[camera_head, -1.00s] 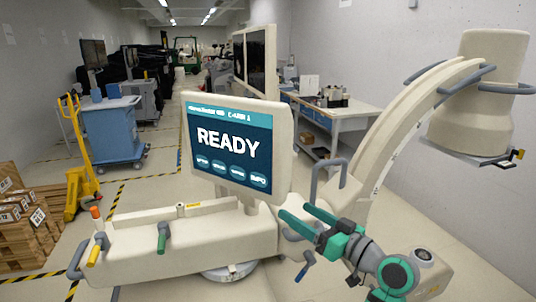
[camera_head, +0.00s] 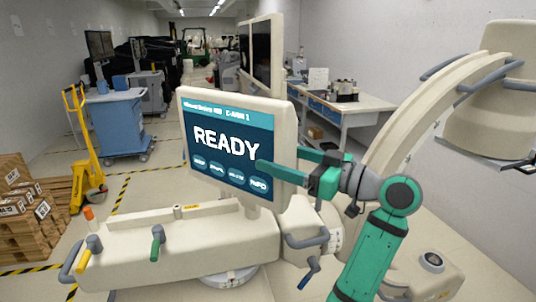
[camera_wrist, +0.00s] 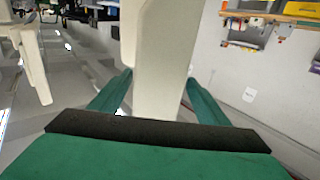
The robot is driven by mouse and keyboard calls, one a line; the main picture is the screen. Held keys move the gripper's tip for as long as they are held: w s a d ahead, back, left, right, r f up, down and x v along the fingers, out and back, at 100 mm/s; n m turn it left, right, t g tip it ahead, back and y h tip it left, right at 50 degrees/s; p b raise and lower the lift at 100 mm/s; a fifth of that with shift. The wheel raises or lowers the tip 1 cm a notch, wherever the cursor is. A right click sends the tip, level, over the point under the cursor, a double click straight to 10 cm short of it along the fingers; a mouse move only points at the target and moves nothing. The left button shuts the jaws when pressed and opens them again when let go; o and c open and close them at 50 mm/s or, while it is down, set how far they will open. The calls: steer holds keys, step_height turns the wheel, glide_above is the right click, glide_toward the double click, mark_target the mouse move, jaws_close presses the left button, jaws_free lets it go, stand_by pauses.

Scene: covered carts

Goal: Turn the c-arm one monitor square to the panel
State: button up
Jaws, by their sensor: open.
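The c-arm one monitor (camera_head: 225,140) stands on a cream base (camera_head: 200,245) and reads READY on a blue screen. Its face is turned somewhat to the left, so its thick right side shows. My gripper (camera_head: 279,159) is open at the monitor's right edge. One green finger is in front of the screen's lower right, the other reaches behind the casing. In the wrist view the monitor's pale edge (camera_wrist: 160,50) stands between the spread fingers of my gripper (camera_wrist: 157,80), with no clear grip on it. I cannot tell which part is the panel.
The curved cream C-arm (camera_head: 425,105) rises on the right. Handles (camera_head: 155,245) stick up from the base at left. A workbench (camera_head: 350,115) and dark twin screens (camera_head: 262,55) stand behind. A blue cart (camera_head: 122,125), yellow pallet jack (camera_head: 85,150) and boxes (camera_head: 30,215) are left.

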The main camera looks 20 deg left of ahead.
mark_target(243, 164)
steer(key=shift+x, duration=2)
steer(key=shift+w, duration=0.15)
steer(key=shift+d, duration=0.1)
steer(key=c, duration=1.5)
